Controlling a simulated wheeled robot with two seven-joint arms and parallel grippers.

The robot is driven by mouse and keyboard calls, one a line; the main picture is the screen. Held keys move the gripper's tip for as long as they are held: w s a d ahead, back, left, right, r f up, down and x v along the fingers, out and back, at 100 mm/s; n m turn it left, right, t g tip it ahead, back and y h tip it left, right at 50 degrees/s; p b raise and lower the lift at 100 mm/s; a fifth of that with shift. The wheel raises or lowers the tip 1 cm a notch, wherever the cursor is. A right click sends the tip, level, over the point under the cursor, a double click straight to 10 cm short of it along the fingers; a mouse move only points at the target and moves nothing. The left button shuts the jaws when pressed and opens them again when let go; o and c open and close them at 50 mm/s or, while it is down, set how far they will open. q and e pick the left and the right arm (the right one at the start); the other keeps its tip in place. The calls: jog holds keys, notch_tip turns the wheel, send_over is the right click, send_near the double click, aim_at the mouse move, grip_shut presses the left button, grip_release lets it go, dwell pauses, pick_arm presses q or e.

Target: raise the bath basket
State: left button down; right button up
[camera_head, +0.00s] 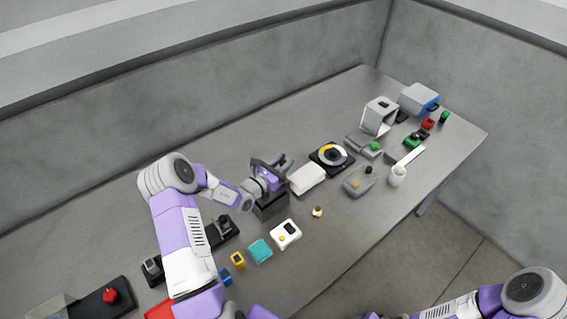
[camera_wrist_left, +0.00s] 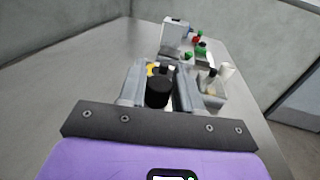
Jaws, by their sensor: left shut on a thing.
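My left gripper (camera_head: 282,170) reaches over a dark grey box (camera_head: 270,207), the likely bath, in the middle of the table. In the left wrist view the two grey fingers (camera_wrist_left: 158,88) are shut on a round black knob (camera_wrist_left: 158,94), which appears to be the grip of the bath basket. The basket's body is hidden behind the gripper and the box's walls, so I cannot tell how high it sits. My right arm shows at the bottom right of the head view, but its gripper does not show.
Right of the box lie a white block (camera_head: 307,179) and a black-and-yellow reel unit (camera_head: 332,156). A white device (camera_head: 285,234) and a teal block (camera_head: 260,250) lie in front.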

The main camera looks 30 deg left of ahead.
pick_arm(q)
jog(key=shift+w+r, duration=0.15)
jog(key=shift+r, duration=0.2)
jog(key=c, duration=0.9)
grip_release()
jog(key=shift+f, duration=0.1)
jog(key=shift+s+a, duration=0.1)
jog(key=shift+s, duration=0.35)
jog(key=s+a, duration=0.1)
jog(key=s, duration=0.5)
jog(key=shift+s+a+b, duration=0.15)
jog(key=shift+s+b, duration=0.15)
jog(key=shift+s, duration=0.05)
